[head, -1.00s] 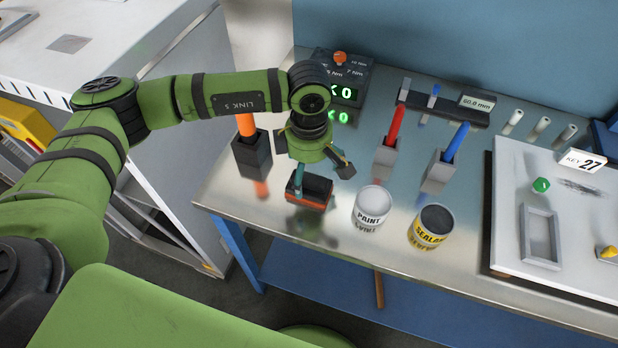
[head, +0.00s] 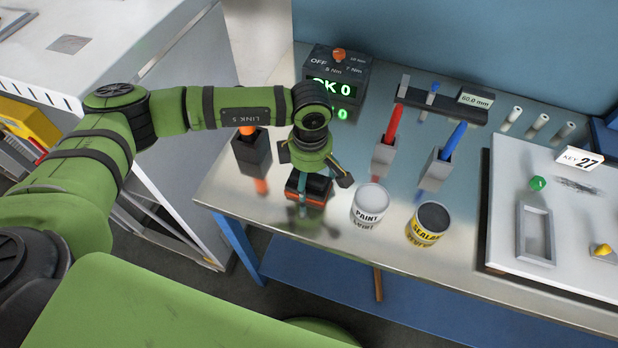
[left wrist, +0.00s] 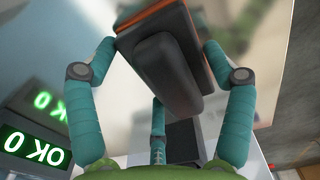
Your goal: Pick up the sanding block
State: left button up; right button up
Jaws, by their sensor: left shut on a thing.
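The sanding block (head: 318,189) has a dark grip on top and an orange-red base. It is at the table's near left part, beside the paint can. My left gripper (head: 309,181) is above it with its teal fingers down around it. In the left wrist view, the fingers press on opposite sides of the block (left wrist: 165,62), and the gripper is shut on it. I cannot tell whether the block is clear of the tabletop. The arm and gripper hide part of it in the head view. My right gripper is not in view.
A paint can (head: 370,205) and a sealant can (head: 428,223) stand just right. A dark holder with an orange handle (head: 251,152) is close on the left. A control box (head: 338,75) stands behind. Holders with a red handle (head: 393,125) and a blue handle (head: 453,140) are farther right.

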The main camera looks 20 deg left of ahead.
pick_arm(q)
jog(key=shift+r, duration=0.3)
jog(key=r+b, duration=0.2)
jog(key=r, duration=0.1)
jog(key=shift+d+r+b, duration=0.25)
jog(key=shift+d+b, duration=0.1)
jog(key=shift+b, duration=0.05)
jog(key=d+r+b, duration=0.1)
jog(key=d+r, duration=0.1)
jog(key=d, duration=0.1)
jog(key=d+r+b, duration=0.1)
jog(key=d+r, duration=0.1)
jog(key=d, duration=0.2)
jog(key=d+r+b, duration=0.2)
jog(key=d, duration=0.1)
jog(key=shift+s+d+r, duration=0.25)
jog(key=shift+s, duration=0.05)
jog(key=shift+d+r, duration=0.2)
jog(key=shift+d, duration=0.05)
